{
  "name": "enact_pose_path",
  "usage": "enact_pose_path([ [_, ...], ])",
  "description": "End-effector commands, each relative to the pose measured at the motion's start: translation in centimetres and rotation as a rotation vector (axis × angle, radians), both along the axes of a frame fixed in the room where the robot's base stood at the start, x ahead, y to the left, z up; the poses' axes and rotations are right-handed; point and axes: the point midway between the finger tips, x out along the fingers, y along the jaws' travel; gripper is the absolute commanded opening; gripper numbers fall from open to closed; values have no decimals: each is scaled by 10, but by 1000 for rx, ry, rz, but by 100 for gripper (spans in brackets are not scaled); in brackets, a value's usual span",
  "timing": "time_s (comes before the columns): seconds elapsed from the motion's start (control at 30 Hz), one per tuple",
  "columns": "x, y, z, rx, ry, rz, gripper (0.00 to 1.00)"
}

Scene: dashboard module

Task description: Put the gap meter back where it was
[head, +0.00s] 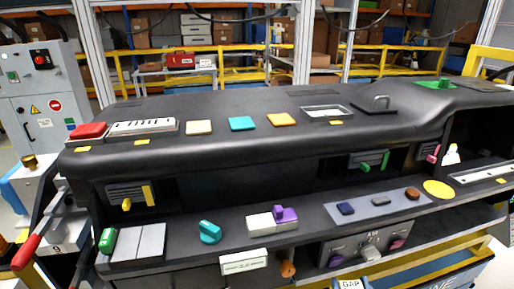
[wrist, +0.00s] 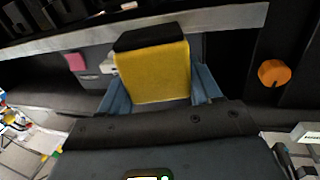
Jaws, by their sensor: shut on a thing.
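In the wrist view a yellow block with a black top (wrist: 158,72), which looks like the gap meter, stands between the two blue-grey fingers of my gripper (wrist: 160,88). The gripper is shut on it. The block's lower end is hidden behind the dark gripper body. I cannot make out my gripper or this block in the head view. A white label reading GAP (head: 349,284) shows at the bottom edge of the head view, partly cut off; what lies below it is out of frame.
The black dashboard module (head: 230,160) fills the middle of the head view. An orange knob (head: 287,269) sits on its lower front; an orange knob also shows right of the block in the wrist view (wrist: 274,73). A white display box (head: 244,262) is beside it. A blue bin (head: 455,272) stands lower right.

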Motion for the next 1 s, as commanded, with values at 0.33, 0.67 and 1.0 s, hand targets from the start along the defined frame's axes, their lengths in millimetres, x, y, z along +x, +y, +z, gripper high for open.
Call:
enact_pose_path([
  [0.33, 0, 1, 1, -1, -3, 2, 23],
  [0.67, -5, 0, -9, 0, 5, 2, 23],
  [1.0, -46, 0, -58, 0, 2, 0, 23],
])
